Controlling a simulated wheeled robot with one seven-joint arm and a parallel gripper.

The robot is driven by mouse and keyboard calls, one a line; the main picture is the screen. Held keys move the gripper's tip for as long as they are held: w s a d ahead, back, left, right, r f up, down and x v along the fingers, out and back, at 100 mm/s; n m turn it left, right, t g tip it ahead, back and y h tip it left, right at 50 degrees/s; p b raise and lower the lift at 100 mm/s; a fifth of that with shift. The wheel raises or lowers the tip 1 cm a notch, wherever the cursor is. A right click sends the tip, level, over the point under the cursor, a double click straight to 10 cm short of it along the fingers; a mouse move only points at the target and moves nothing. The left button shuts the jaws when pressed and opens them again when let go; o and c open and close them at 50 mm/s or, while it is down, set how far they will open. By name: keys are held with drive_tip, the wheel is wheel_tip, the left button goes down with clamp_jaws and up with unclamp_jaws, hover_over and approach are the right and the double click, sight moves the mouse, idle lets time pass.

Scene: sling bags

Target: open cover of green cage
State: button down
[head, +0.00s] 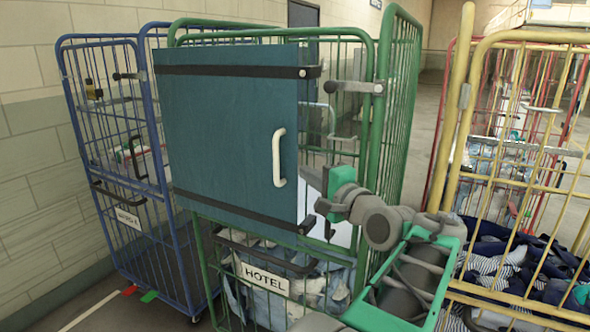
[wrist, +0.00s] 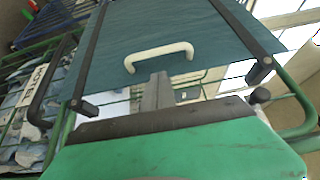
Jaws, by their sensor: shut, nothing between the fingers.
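The green cage (head: 383,60) stands in the middle of the head view. Its cover is a teal panel (head: 215,140) with black straps and a white handle (head: 278,157) near its right edge. That edge stands apart from the right post and its grey latch (head: 355,87), leaving a gap. My gripper (head: 316,206) is shut and empty, by the panel's lower right edge. In the wrist view, the gripper fingers (wrist: 158,92) are together just below the handle (wrist: 159,55), near the edge of the teal panel (wrist: 150,25). I cannot tell whether they touch it.
A blue cage (head: 67,75) stands to the left by the wall. A yellow cage (head: 462,110) with dark and striped cloth is close on the right. Below the cover, a HOTEL sign (head: 265,280) hangs before pale cloth bags. Floor shows at the lower left.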

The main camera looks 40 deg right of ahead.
sight(288, 162)
drive_tip(key=w, duration=0.3)
drive_tip(key=w+d+p, duration=0.1)
drive_tip(key=w, duration=0.5)
drive_tip(key=shift+w+d+p, duration=0.1)
drive_tip(key=shift+d+p, duration=0.15)
drive_tip(key=shift+p, duration=0.15)
